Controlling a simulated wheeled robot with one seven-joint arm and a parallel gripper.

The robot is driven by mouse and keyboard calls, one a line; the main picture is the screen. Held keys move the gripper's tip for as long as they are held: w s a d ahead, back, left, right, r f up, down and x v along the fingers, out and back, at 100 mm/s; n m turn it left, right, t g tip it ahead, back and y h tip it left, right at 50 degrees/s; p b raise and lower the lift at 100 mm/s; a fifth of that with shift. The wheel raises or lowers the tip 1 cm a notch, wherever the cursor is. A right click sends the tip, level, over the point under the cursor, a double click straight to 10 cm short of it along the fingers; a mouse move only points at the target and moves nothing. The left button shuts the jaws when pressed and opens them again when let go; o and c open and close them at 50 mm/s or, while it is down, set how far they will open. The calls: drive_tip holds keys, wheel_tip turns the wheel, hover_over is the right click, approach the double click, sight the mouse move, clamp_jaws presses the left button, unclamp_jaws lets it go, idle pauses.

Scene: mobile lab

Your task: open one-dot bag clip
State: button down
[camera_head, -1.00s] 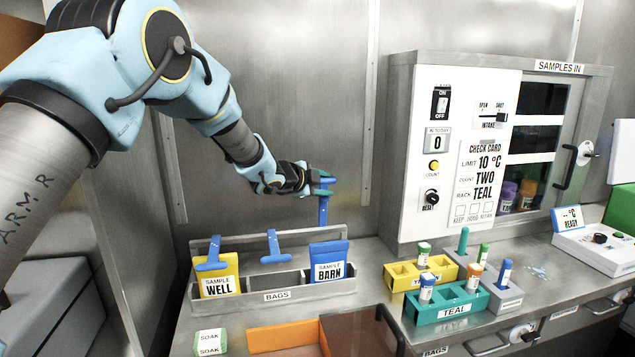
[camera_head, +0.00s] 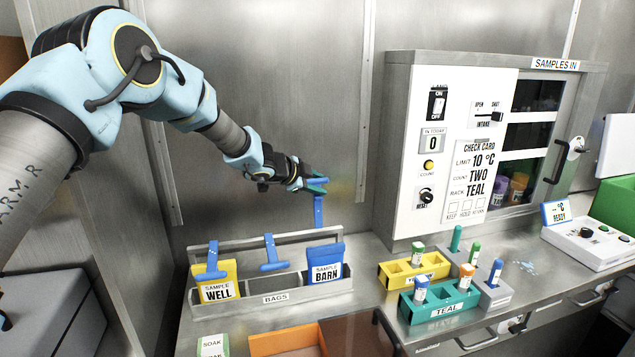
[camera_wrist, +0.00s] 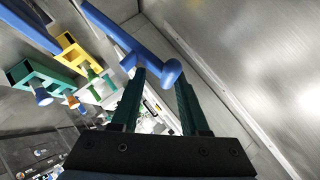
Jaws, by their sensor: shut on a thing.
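My gripper (camera_head: 318,185) is shut on a blue T-shaped clip (camera_head: 319,212). The clip's shaft hangs down above the blue SAMPLE BARN bag (camera_head: 325,264); I cannot tell whether it touches anything below. In the wrist view, the teal fingertips (camera_wrist: 163,78) close on the clip's crossbar end (camera_wrist: 168,74). A second blue clip (camera_head: 212,262) is at the top of the yellow SAMPLE WELL bag (camera_head: 218,286). A third blue clip (camera_head: 271,253) stands in the middle of the rack. No dots are readable on any clip.
The grey BAGS rack (camera_head: 276,298) stands below my gripper against the steel wall. To the right are a yellow rack (camera_head: 398,277), a teal rack (camera_head: 448,309) and the SAMPLES IN cabinet (camera_head: 425,215). An orange tray (camera_head: 285,343) lies at the front.

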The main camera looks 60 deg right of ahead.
drive_tip(key=shift+w+a+f, duration=0.2)
drive_tip(key=shift+a+f, duration=0.05)
drive_tip(key=shift+f, duration=0.25)
drive_tip(key=shift+w+a+f, duration=0.2)
drive_tip(key=shift+f, duration=0.25)
drive_tip(key=c, duration=0.8)
unclamp_jaws()
drive_tip(key=shift+o, duration=0.2)
drive_tip(key=r+b+v, duration=0.1)
drive_tip(key=b+v, duration=0.2)
drive_tip(key=v, duration=0.8)
drive_tip(key=shift+s+d+r, duration=0.25)
drive_tip(key=shift+s+d, duration=0.1)
drive_tip(key=shift+d, duration=0.1)
